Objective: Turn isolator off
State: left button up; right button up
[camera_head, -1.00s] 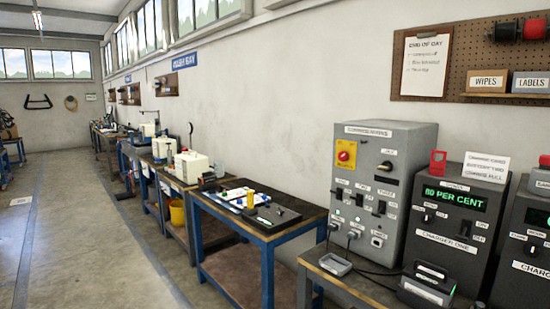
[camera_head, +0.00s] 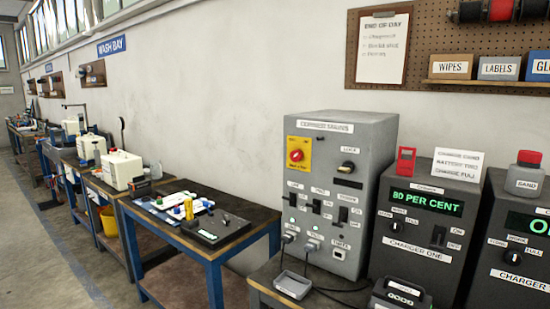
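The isolator (camera_head: 297,155) looks to be the red rotary knob on a yellow plate at the upper left of the grey mains cabinet (camera_head: 375,140). Its lettering is too small to read, and I cannot tell its position for sure. A black knob (camera_head: 347,167) sits to its right under a small label. Several black toggle switches and lit green lamps are below. Cables plug into the cabinet's lower front. Neither of my grippers is in view.
The charger labelled CHARGER ONE (camera_head: 427,210) stands right of the cabinet, its display reading 80 PER CENT. Another charger (camera_head: 515,235) is at the right edge. A blue-framed table (camera_head: 255,220) with tools stands left of the cabinet. Open floor (camera_head: 50,250) lies at the left.

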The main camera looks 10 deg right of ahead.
aim_at(296, 156)
jog(key=z, duration=0.35)
jog(key=i, duration=0.7)
jog(key=z, duration=0.65)
